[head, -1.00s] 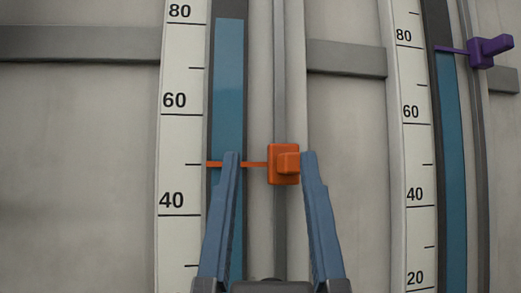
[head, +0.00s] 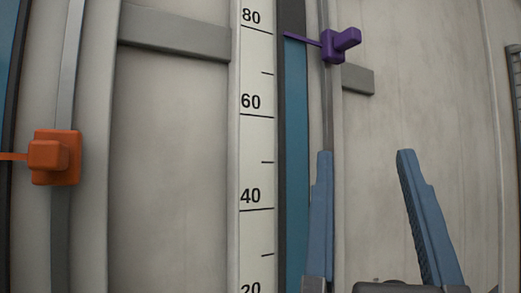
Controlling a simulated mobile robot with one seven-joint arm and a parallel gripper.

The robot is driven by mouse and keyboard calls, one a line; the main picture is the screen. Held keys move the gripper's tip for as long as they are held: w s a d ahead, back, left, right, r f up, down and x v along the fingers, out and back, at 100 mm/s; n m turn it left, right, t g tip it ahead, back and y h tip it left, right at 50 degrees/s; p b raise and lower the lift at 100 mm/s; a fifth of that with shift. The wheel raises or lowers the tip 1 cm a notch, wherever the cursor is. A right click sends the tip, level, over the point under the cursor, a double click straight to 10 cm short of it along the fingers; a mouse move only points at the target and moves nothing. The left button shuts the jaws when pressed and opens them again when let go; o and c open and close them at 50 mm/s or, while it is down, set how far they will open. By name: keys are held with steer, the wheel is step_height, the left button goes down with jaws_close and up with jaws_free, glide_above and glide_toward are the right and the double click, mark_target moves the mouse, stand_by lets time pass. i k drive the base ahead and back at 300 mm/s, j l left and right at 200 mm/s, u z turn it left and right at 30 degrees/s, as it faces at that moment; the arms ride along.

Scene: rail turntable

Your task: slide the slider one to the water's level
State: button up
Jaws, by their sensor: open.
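An orange slider (head: 52,156) sits on a vertical rail (head: 65,80) at the left, its pointer running off the left edge. A purple slider (head: 336,44) sits on another rail at the upper middle. Its thin pointer reaches left to the top of the blue water column (head: 297,120), just under 80 on the scale (head: 256,160). The two are about level. My gripper (head: 364,153) is open and empty, fingers upward, below the purple slider and well right of the orange one. The left finger overlaps the purple slider's rail in the picture. No label shows which slider is one.
A sliver of the orange slider's water column (head: 8,60) shows at the left edge; its top is out of view. Grey horizontal bars (head: 175,33) cross the pale wall behind. The wall (head: 430,90) right of the purple slider is mostly bare.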

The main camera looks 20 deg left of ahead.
mark_target(54, 157)
steer(key=k+u, duration=0.25)
steer(key=u, duration=0.25)
steer(key=k+j+u, duration=0.15)
steer(key=u, duration=0.35)
steer(key=k+j, duration=0.05)
steer(key=k, duration=0.05)
